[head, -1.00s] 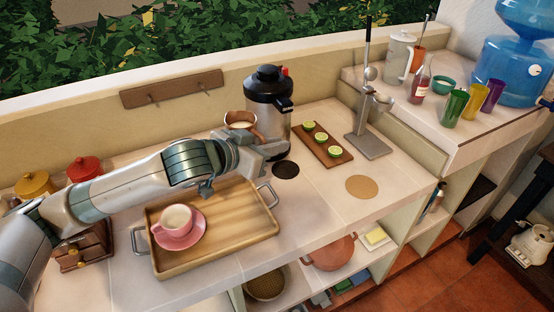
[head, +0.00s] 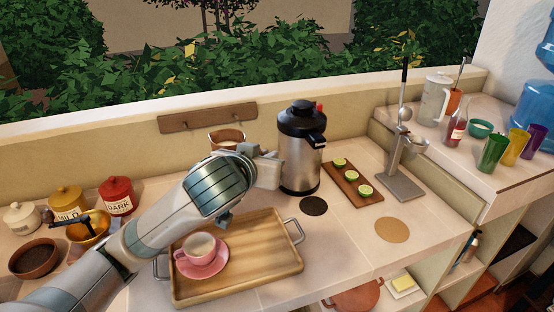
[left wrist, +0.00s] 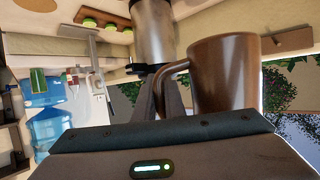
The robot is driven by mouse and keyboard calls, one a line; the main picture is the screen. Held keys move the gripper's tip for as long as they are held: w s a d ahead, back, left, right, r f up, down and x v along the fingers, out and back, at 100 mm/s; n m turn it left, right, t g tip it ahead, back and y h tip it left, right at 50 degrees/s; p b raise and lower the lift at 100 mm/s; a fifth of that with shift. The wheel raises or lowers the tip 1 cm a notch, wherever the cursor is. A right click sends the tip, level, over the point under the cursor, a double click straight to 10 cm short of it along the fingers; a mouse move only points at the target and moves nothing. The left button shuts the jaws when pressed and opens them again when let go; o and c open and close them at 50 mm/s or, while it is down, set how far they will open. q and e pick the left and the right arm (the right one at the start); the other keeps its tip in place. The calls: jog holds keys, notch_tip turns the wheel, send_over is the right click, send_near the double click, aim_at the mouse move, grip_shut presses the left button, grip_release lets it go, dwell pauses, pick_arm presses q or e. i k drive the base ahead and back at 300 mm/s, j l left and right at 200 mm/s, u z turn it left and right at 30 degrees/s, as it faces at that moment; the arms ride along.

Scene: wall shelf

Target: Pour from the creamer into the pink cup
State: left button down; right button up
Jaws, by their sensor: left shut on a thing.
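The creamer (head: 228,139) is a brown, mug-like pitcher with pale contents showing at its top in the head view. In the left wrist view the creamer (left wrist: 226,72) is large, with its handle toward my fingers. My left gripper (head: 252,150) is shut on the handle and holds the creamer up in front of the back wall, left of the steel pot; its fingers (left wrist: 168,96) show in the wrist view. My forearm hides part of the creamer's lower side. The pink cup (head: 198,246) stands upright on a pink saucer (head: 205,268). My right gripper is not in view.
The cup and saucer are on a wooden tray (head: 240,283) with metal handles. The steel pot (head: 299,160) stands close right of my gripper. A board with limes (head: 355,182) and a metal press (head: 404,185) are farther right. Canisters (head: 117,196) stand at left.

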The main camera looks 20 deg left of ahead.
aim_at(199, 248)
jog(key=i+l+u, duration=0.1)
jog(key=u, duration=1.15)
